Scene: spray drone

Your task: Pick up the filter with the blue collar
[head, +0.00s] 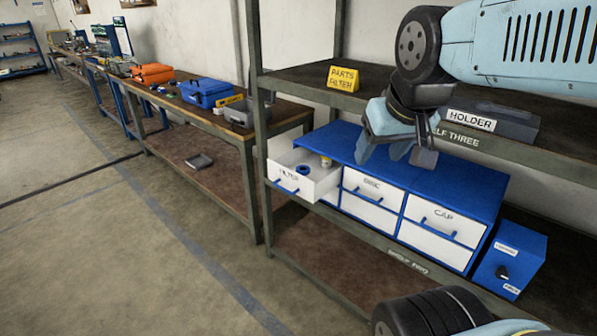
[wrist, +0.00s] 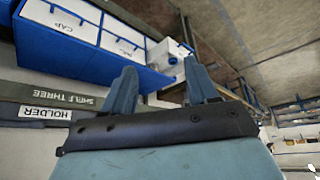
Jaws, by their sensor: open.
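In the head view the drawer labelled FILTER (head: 290,186) stands pulled out at the left end of a blue cabinet (head: 400,172). A small filter with a blue collar (head: 303,170) sits inside it. A second small part with a yellowish collar (head: 326,161) is farther back in the drawer, partly hidden. My gripper (head: 400,153) is open and empty, above the cabinet top and right of the open drawer, apart from both filters. In the wrist view the fingers (wrist: 158,72) stand apart with nothing between them; the open drawer (wrist: 163,48) shows beyond them.
The upper shelf (head: 420,103) carries a yellow parts sign (head: 343,78) and a HOLDER block (head: 490,122). A shelf post (head: 258,120) stands left of the drawer. A blue box (head: 508,263) with a black knob stands right of the cabinet. Closed drawers include CAP (head: 441,218).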

